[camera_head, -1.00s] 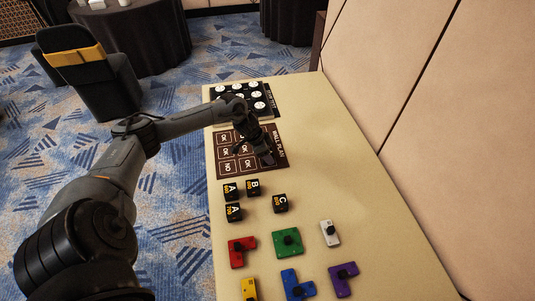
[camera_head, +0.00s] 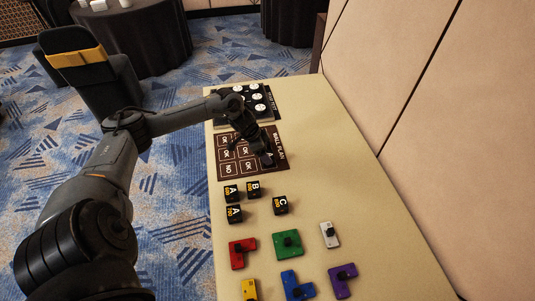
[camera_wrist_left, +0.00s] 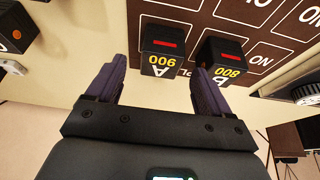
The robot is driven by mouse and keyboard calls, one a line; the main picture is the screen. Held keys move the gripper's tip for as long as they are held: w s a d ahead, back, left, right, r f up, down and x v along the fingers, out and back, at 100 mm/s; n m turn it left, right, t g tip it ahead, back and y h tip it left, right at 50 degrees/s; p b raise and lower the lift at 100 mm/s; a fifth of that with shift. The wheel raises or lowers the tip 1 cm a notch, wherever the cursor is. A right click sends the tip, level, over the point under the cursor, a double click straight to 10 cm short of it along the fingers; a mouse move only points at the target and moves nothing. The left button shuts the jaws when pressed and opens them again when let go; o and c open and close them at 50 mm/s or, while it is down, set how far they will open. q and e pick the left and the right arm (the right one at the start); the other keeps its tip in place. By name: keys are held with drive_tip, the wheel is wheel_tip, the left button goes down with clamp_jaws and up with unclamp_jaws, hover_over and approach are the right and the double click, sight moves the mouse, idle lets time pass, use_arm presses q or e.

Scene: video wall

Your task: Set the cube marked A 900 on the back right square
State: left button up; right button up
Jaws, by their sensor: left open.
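The black cube marked A 900 (camera_wrist_left: 162,48) sits on the brown wall plan board (camera_wrist_left: 205,25). My left gripper (camera_head: 258,148) is over the board's right part. In the left wrist view its open fingers (camera_wrist_left: 157,70) are either side of the A 900 cube, with gaps on both sides. A cube marked B 800 (camera_wrist_left: 225,60) stands beside it, close to one finger. The arm hides part of the board. My right gripper is not in view.
Several black cubes stand in front of the board, including a C cube (camera_head: 280,205). Coloured blocks with knobs, such as a green one (camera_head: 288,244), lie nearer. A black tray with white discs (camera_head: 256,98) is behind. The table's right side is clear.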

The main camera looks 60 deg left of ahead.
use_arm(q)
drive_tip(key=p+v, duration=0.2)
drive_tip(key=v, duration=0.6)
drive_tip(key=shift+r, duration=0.2)
